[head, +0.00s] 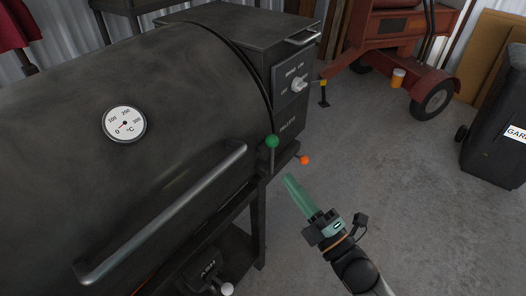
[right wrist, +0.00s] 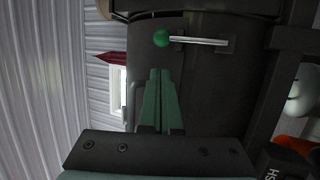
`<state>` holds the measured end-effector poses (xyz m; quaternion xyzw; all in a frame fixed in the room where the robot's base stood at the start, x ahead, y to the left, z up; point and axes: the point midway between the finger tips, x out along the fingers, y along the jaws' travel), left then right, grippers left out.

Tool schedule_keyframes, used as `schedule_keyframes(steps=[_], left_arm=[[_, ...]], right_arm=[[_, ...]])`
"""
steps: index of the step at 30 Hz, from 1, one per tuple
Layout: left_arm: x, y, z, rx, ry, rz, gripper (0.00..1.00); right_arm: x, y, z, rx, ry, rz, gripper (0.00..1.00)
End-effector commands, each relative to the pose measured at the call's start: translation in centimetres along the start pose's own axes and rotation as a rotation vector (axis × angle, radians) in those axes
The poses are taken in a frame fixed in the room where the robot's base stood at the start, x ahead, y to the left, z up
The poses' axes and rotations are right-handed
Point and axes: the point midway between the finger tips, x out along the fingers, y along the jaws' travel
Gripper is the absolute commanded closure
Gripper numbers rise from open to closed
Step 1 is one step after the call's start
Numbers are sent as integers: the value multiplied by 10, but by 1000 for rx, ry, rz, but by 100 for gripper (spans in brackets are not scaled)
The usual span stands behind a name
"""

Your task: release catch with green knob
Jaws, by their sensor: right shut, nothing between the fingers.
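The green knob (head: 272,142) tops a short metal rod at the right end of the black smoker's lid, beside the long handle (head: 165,212). In the right wrist view the green knob (right wrist: 161,38) sits at the end of its pale rod (right wrist: 200,41), just beyond the fingertips. My right gripper (head: 290,181) is shut and empty, with its green fingers together. It is below and right of the knob in the head view, apart from it. In the right wrist view my right gripper (right wrist: 160,72) points towards the knob. My left gripper is not in view.
An orange knob (head: 304,160) sticks out beside the catch. A thermometer (head: 124,124) is on the lid. A red trailer (head: 400,40) and dark bin (head: 498,130) stand right. Concrete floor (head: 420,220) is clear.

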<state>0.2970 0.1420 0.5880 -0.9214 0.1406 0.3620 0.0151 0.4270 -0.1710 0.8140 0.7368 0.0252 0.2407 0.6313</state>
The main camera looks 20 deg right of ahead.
Motion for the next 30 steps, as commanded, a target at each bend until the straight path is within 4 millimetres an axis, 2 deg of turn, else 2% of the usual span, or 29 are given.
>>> schedule_keyframes(steps=[8, 21, 30], left_arm=[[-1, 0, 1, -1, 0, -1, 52], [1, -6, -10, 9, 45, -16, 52], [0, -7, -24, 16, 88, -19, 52]], right_arm=[[8, 0, 0, 2, -1, 0, 100], [77, 0, 0, 3, 0, 0, 100], [99, -2, 0, 4, -2, -4, 100]])
